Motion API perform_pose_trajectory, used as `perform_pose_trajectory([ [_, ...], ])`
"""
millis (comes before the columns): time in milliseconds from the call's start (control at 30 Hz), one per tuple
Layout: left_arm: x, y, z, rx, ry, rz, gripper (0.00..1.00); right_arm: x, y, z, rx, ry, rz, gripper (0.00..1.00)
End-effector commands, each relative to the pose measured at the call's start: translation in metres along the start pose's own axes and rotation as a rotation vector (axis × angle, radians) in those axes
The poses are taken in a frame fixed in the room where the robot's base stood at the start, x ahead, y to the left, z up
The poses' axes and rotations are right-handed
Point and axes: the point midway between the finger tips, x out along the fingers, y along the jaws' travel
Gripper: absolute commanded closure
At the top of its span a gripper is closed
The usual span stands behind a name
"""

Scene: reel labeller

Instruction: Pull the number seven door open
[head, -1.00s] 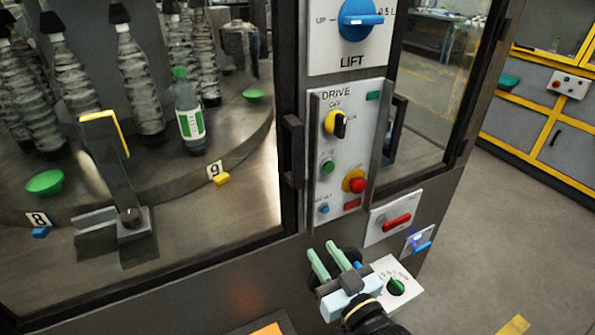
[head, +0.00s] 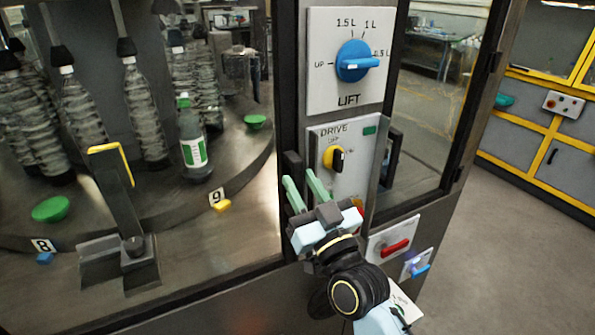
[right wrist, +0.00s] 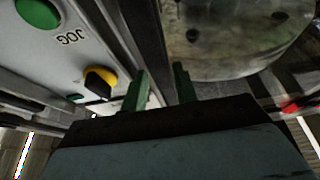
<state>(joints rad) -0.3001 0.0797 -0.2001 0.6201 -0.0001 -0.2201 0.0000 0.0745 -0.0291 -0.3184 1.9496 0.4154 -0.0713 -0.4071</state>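No number seven label can be read in these views. A large glazed door or panel with a dark frame (head: 271,100) fills the left of the head view. A black upright handle (head: 291,163) is at its right edge, its lower part hidden by my right gripper. My right gripper (head: 299,180) is in front of the handle, its two green fingers pointing up and apart. In the right wrist view the fingers (right wrist: 162,84) also stand apart, with a dark upright bar beyond the gap. I cannot tell whether they touch the handle. My left gripper is out of view.
Right of the handle are the LIFT panel with a blue knob (head: 357,62) and the DRIVE panel with a yellow-black knob (head: 334,158), partly hidden by my gripper. A red lever (head: 395,247) and a blue lever (head: 420,270) sit lower right. Open floor (head: 500,225) lies right.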

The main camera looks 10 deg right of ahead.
Motion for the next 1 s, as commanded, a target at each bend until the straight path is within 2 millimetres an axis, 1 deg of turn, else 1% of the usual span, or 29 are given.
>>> perform_pose_trajectory([
  [33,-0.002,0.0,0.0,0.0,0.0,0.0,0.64,0.008,0.0,-0.001,0.0,0.001,0.001,0.71],
  [200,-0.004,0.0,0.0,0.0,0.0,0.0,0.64,0.021,0.0,0.0,0.0,0.0,0.001,0.71],
  [500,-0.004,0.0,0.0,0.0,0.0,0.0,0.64,0.022,0.0,0.001,0.0,-0.001,0.001,0.71],
  [533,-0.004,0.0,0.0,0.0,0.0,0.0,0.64,0.022,0.0,0.001,0.0,-0.001,0.001,0.72],
  [733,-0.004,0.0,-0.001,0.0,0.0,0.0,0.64,0.022,0.0,0.001,0.0,-0.001,0.001,0.98],
  [767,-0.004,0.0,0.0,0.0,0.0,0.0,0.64,0.022,0.0,0.001,0.0,-0.001,0.001,1.0],
  [1000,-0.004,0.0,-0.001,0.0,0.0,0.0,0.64,0.022,0.0,0.001,0.0,-0.001,-0.001,1.0],
])
